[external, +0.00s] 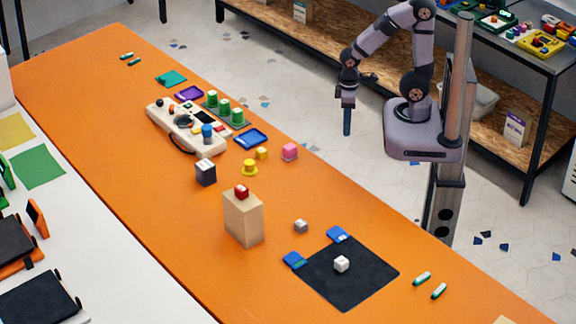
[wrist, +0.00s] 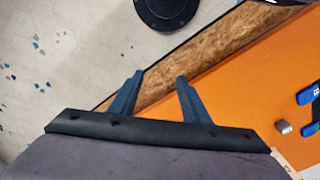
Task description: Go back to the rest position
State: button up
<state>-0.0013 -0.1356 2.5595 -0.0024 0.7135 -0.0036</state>
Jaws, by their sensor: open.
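My gripper (external: 347,122) hangs in the air with its blue fingers pointing down, just in front of my arm's base in the external view. It appears beyond the long edge of the orange table (external: 150,190), against the pale floor. In the wrist view the two fingers (wrist: 160,84) are spread apart with nothing between them. Behind them show a wooden shelf, the floor and the orange table top. My arm is folded, with its elbow raised high.
Nothing touches my gripper.

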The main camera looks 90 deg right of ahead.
jog(key=shift+s, duration=0.1)
jog(key=shift+r+p, duration=0.55)
jog(key=shift+p, duration=0.05)
